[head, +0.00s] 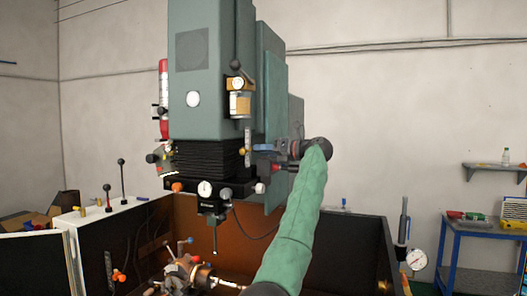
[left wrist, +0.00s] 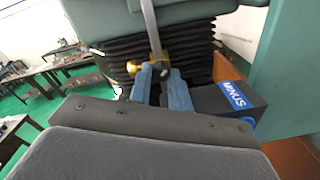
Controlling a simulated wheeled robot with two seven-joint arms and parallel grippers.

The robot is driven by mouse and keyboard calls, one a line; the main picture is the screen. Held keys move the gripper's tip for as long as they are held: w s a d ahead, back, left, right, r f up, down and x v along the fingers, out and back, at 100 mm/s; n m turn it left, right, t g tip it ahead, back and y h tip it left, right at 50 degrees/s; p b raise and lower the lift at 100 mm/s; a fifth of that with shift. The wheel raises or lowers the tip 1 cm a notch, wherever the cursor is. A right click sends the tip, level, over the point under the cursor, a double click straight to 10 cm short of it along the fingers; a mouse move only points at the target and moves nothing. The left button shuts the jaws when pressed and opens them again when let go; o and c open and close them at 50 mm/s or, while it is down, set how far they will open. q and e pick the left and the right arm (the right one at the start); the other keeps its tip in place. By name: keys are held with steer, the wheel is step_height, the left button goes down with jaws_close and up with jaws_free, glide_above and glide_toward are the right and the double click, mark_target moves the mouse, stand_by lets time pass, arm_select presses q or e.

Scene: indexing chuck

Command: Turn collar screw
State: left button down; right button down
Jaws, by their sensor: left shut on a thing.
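A brass collar (left wrist: 158,58) sits on a vertical steel rod (left wrist: 151,25) in front of black bellows. A brass knob (left wrist: 133,67) sticks out on its left, and a dark screw head (left wrist: 164,72) faces the left wrist camera. In the head view the collar (head: 243,151) is small, beside the rod's graduated scale (head: 248,132). My left gripper (head: 257,147) reaches in from the right with its blue fingers at the collar. In the left wrist view its fingertips (left wrist: 160,72) are closed around the collar screw, whose grip is partly hidden. My right gripper is not in view.
The green machine head (head: 205,70) and black bellows (head: 205,160) stand right behind the collar. A black block with a blue label (left wrist: 233,96) is close to the right finger.

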arm_select(q)
steer(key=shift+m, duration=0.4)
steer(key=c, duration=1.3)
jaws_free()
steer(key=shift+s+d, duration=0.1)
steer(key=shift+d, duration=0.2)
steer(key=shift+d+f+b, duration=0.1)
steer(key=shift+d+b, duration=0.25)
steer(key=shift+b, duration=0.1)
steer(key=b+v, duration=0.2)
steer(key=v, duration=0.4)
steer(key=shift+d, duration=0.2)
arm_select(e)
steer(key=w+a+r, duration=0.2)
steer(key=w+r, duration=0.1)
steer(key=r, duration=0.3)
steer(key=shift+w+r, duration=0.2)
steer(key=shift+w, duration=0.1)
